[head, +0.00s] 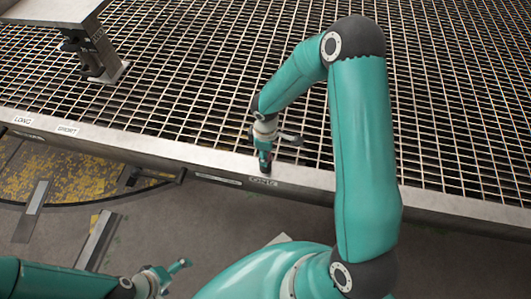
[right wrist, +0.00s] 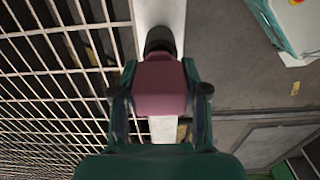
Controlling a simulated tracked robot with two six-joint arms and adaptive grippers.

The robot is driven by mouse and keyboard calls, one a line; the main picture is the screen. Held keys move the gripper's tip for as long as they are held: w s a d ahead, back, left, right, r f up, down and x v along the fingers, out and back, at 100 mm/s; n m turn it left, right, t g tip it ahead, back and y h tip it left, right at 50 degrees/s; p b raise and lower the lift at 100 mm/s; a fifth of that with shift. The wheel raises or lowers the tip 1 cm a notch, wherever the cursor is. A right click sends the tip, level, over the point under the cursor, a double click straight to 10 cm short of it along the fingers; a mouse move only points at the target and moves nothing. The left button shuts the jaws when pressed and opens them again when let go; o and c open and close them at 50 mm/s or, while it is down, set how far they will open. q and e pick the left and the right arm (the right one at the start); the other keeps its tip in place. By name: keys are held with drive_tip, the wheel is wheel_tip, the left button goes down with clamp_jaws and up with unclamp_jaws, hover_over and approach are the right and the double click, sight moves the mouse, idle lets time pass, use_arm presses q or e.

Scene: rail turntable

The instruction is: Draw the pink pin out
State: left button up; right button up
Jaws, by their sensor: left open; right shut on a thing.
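The pink pin (right wrist: 160,88) shows as a blocky pink head between the two fingers of my right gripper (right wrist: 160,100) in the right wrist view. The fingers are shut on it from both sides. A dark rounded part (right wrist: 160,40) shows just beyond the head, over the pale metal beam; whether the pin's shaft sits in the beam is hidden. In the head view my right gripper (head: 265,160) points down at the beam (head: 320,190), and the pin is mostly hidden there. My left gripper (head: 180,270) is open and empty at the lower left, away from the beam.
A metal grating deck (head: 180,90) stretches behind the beam. Labels reading LONG (head: 22,120) and SHORT (head: 67,130) are on the beam at left; a third label near my right gripper is unclear. A grey bracketed post (head: 95,60) stands at upper left. Rails (head: 98,240) lie on the floor.

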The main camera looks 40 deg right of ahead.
drive_tip(key=shift+r+p, duration=1.8)
drive_tip(key=shift+r, duration=0.75)
drive_tip(key=shift+r+p, duration=1.9)
drive_tip(key=shift+r, duration=0.6)
